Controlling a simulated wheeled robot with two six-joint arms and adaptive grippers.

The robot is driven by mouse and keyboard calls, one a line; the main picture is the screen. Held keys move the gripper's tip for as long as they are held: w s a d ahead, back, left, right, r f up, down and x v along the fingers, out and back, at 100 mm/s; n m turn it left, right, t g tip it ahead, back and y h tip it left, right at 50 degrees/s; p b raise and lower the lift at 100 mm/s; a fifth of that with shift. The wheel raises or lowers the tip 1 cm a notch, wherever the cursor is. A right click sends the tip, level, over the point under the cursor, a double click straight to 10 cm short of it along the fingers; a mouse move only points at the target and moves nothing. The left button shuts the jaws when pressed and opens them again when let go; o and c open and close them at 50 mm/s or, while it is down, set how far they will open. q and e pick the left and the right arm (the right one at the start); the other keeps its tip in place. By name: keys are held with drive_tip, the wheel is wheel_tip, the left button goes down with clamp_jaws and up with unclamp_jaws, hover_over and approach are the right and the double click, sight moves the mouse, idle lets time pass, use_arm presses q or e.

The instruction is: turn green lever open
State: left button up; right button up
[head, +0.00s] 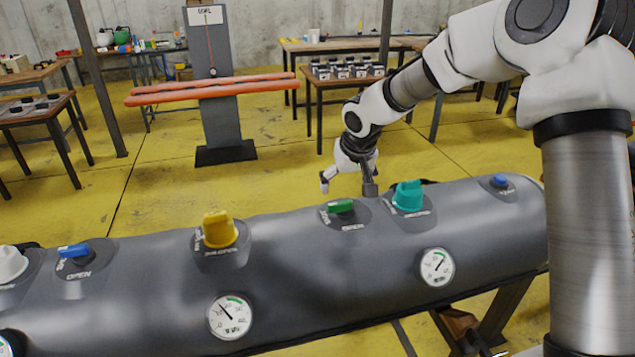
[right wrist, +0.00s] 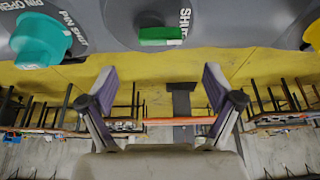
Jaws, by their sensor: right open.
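The green lever (head: 341,207) sits on a round grey base on top of the grey inflatable tube (head: 290,275). In the right wrist view the green lever (right wrist: 160,36) lies crosswise at the top, with the word SHUT printed beside it. My right gripper (head: 348,184) is just behind and above the green lever in the head view, apart from it. In the right wrist view the two fingers (right wrist: 159,80) are spread wide with nothing between them. My left gripper is not in view.
A teal valve knob (head: 408,196) stands close to the right of the green lever. A yellow knob (head: 219,230) and a blue lever (head: 74,250) are to the left. Pressure gauges (head: 230,317) are on the tube's front. Behind is open yellow floor, with tables farther back.

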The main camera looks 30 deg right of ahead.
sight(341, 203)
drive_tip(key=p+x, duration=0.1)
drive_tip(key=x, duration=0.6)
drive_tip(key=shift+f, duration=0.3)
drive_tip(key=shift+s+r, duration=0.15)
drive_tip(key=shift+s, duration=0.05)
drive_tip(key=shift+c, duration=0.3)
drive_tip(key=c, duration=1.1)
